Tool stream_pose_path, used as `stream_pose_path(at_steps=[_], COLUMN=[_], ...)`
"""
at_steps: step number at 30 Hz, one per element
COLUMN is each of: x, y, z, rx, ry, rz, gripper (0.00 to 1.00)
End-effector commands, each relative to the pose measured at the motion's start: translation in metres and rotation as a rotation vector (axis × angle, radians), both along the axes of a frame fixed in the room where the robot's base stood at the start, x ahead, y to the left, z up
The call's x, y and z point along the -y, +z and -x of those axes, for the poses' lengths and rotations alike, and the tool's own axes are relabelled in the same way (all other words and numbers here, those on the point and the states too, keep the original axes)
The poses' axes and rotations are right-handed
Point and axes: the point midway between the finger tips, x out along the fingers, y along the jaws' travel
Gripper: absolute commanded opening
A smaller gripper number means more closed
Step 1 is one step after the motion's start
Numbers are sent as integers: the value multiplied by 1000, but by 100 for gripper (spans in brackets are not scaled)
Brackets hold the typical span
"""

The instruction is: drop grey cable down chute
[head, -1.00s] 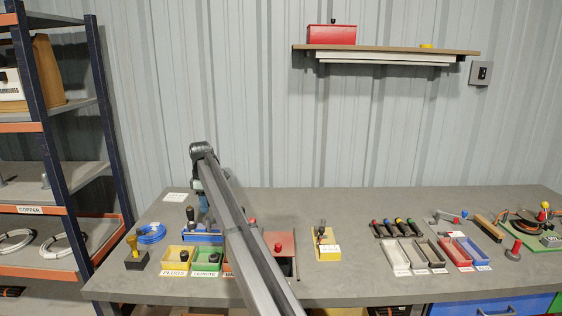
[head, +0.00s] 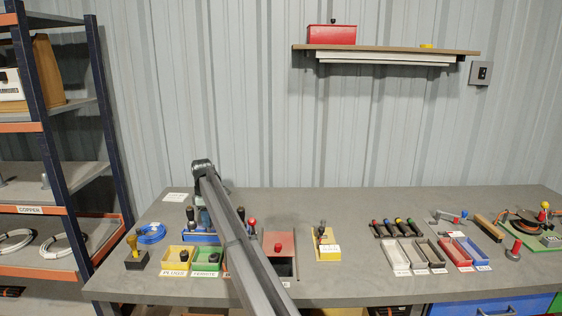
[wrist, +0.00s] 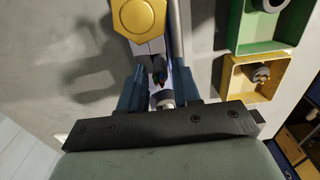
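My gripper (wrist: 160,92) points down over the back left of the bench, behind the yellow and green boxes. In the wrist view its two blue fingers stand on either side of a short grey cylinder (wrist: 163,98) with thin coloured ends, which looks like the grey cable. I cannot tell whether the fingers touch it. A yellow hexagonal knob (wrist: 140,17) is just beyond the fingertips. In the head view my arm hides most of the gripper and the cable.
Yellow (head: 173,262) and green (head: 196,258) boxes sit near the front edge, with a blue tray (head: 187,237) behind them.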

Motion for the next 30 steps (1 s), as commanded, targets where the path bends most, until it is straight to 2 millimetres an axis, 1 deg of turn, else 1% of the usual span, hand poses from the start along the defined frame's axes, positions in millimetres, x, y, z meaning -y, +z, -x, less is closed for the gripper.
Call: stream_pose_path(at_steps=[1, 2, 9, 19, 30], x=[0, 0, 0, 0, 0], y=[0, 0, 0, 2, 16], z=[0, 0, 0, 0, 0], rx=[0, 0, 0, 0, 0], ry=[0, 0, 0, 0, 0], rz=[0, 0, 0, 0, 0], gripper=[27, 24, 1, 0, 0])
